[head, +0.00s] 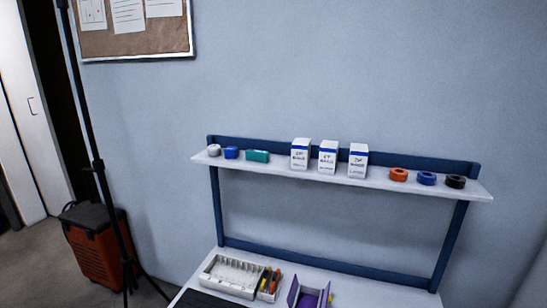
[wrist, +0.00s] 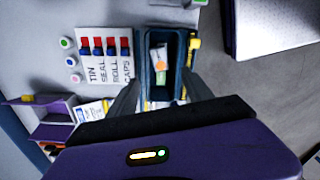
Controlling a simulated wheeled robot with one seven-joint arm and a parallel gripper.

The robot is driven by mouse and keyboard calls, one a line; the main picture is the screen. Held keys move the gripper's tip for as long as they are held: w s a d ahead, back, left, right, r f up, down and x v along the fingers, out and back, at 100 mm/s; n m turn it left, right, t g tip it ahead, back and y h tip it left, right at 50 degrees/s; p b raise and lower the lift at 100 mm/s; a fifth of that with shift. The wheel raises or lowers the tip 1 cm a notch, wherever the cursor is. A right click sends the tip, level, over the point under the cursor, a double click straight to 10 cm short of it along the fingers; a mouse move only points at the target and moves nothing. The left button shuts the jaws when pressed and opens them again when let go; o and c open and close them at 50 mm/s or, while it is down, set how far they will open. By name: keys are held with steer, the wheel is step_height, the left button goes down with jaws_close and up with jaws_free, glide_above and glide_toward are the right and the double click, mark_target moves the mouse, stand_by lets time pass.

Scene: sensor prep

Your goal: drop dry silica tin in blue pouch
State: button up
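In the wrist view, an open dark blue rectangular container, which looks like the blue pouch (wrist: 148,78), lies beyond my fingertips. A white item with orange and green parts (wrist: 161,57) is inside it; I cannot tell exactly what it is. My gripper (wrist: 164,88) has its two dark fingers spread apart, with nothing seen held between them. Three small round white pieces, which look like tins, lie at the left, with a green centre (wrist: 65,43), a blue centre (wrist: 70,62) and a pinkish centre (wrist: 75,78). Which one is dry silica is not readable. My gripper is not in the head view.
A card (wrist: 104,71) with red and blue sliders, reading TIN, SEAL, ROLL, CAPS, lies left of the pouch. A purple holder (wrist: 56,108) is at the lower left. In the head view, a wall shelf (head: 380,181) holds boxes and rolls above a white tray (head: 232,275).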

step_height(320, 180, up, 8)
stand_by(0.6)
steer(key=shift+f, duration=0.1)
